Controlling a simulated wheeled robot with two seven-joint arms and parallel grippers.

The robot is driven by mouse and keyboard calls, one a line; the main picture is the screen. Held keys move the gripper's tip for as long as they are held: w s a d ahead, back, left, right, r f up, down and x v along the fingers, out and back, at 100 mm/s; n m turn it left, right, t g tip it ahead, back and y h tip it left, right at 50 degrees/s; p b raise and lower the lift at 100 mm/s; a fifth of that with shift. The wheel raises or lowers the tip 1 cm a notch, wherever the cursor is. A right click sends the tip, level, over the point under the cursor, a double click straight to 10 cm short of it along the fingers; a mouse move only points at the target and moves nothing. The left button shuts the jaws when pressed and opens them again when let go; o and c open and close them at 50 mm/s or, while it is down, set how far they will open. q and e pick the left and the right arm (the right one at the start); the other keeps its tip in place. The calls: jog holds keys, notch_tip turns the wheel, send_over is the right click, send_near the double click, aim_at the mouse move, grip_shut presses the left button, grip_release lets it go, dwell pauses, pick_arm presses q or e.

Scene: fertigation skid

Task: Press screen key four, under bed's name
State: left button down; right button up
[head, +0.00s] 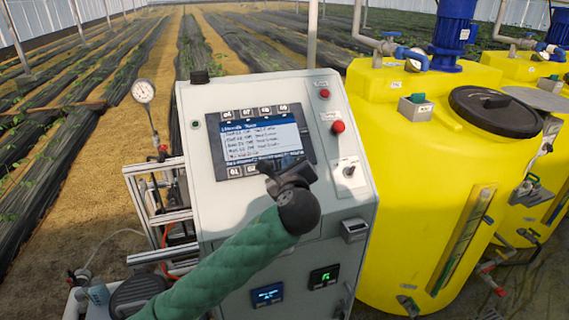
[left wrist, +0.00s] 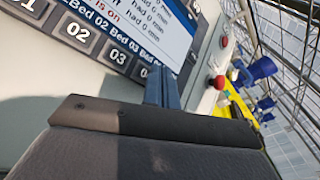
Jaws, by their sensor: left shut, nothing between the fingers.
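The screen (head: 262,140) is set in the sloping face of a pale grey cabinet, with dark numbered keys above and below it. Key 01 (head: 235,172) and key 02 (head: 251,169) show in the lower row. My left gripper (head: 265,166) is shut and empty, its tips at the screen's lower edge, right of key 02. In the left wrist view, key 02 (left wrist: 78,33) and key 03 (left wrist: 115,55) show under a strip of bed names. The shut fingers (left wrist: 162,84) stand right of key 03. I cannot tell whether the tips touch.
Right of the screen are a red button (head: 338,126) and a black knob (head: 348,171) on the cabinet. A yellow tank (head: 400,200) stands close on the right. A pressure gauge (head: 143,91) stands at the left. Crop rows lie behind.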

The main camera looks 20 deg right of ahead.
pick_arm(q)
jog(key=shift+w+f, duration=0.2)
jog(key=shift+f, duration=0.15)
jog(key=shift+w, duration=0.1)
jog(key=shift+w+f, duration=0.2)
jog(key=shift+p, duration=0.5)
jog(key=shift+s+r+p, duration=0.45)
jog(key=shift+r, duration=0.15)
pick_arm(e)
jog(key=shift+s+d+r, duration=0.5)
jog(key=shift+s+r, duration=0.2)
jog(key=shift+r, duration=0.1)
